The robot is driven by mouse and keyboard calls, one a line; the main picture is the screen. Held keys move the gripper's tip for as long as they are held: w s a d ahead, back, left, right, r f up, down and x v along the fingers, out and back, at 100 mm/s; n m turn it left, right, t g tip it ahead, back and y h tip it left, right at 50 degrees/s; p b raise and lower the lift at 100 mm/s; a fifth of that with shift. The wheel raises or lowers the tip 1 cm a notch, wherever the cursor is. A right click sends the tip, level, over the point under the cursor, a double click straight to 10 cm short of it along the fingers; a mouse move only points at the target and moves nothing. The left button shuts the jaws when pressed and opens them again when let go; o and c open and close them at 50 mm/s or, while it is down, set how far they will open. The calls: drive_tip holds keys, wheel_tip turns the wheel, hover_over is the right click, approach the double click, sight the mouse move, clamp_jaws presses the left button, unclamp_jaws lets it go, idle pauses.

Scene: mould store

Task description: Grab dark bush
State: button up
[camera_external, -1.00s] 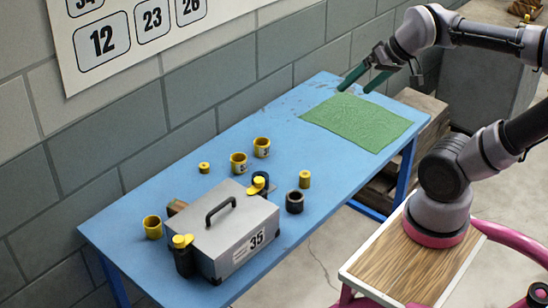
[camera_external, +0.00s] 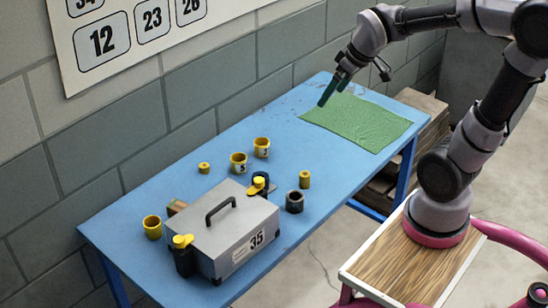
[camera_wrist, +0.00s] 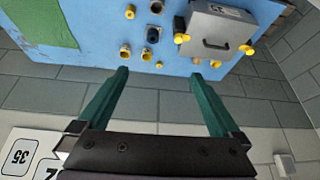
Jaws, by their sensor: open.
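The dark bush (camera_external: 294,201) is a short black ring standing upright on the blue table, right of the grey case. It appears to be the dark ring (camera_wrist: 157,8) at the top edge of the wrist view. A second dark, bluish ring (camera_external: 262,176) stands by the case's back corner, partly hidden by a yellow latch; it seems to show in the wrist view (camera_wrist: 152,40). My gripper (camera_external: 331,98) is open and empty above the table's far end by the green mat, well away from both. Its two green fingers are apart in the wrist view (camera_wrist: 160,73).
A grey case (camera_external: 232,222) marked 35 with a handle and yellow-topped latches stands at the near end. Yellow bushes (camera_external: 238,163) and small yellow cylinders (camera_external: 304,179) stand nearby. The green mat (camera_external: 360,121) lies flat. A block wall borders the table's back.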

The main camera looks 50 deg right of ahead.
drive_tip(key=w+d+f+n+g, duration=0.2)
drive_tip(key=w+f+n, duration=0.3)
drive_tip(key=w+f, duration=0.3)
drive_tip(key=n+g, duration=0.2)
drive_tip(key=n, duration=0.6)
approach(295, 199)
drive_tip(key=shift+s+a+f+n+g+y, duration=0.15)
drive_tip(key=shift+a+f+n+g+y, duration=0.2)
drive_tip(key=shift+f+n, duration=0.2)
drive_tip(key=shift+s+a+f+n+g+y, duration=0.15)
drive_tip(key=shift+a+f+n+y, duration=0.1)
drive_tip(key=shift+a+f+n, duration=0.25)
drive_tip(key=shift+w+a+f, duration=0.1)
drive_tip(key=shift+w+f, duration=0.05)
drive_tip(key=shift+f, duration=1.4)
drive_tip(key=shift+w+a+f, duration=0.1)
drive_tip(key=shift+f, duration=1.45)
clamp_jaws()
drive_tip(key=shift+r, duration=0.1)
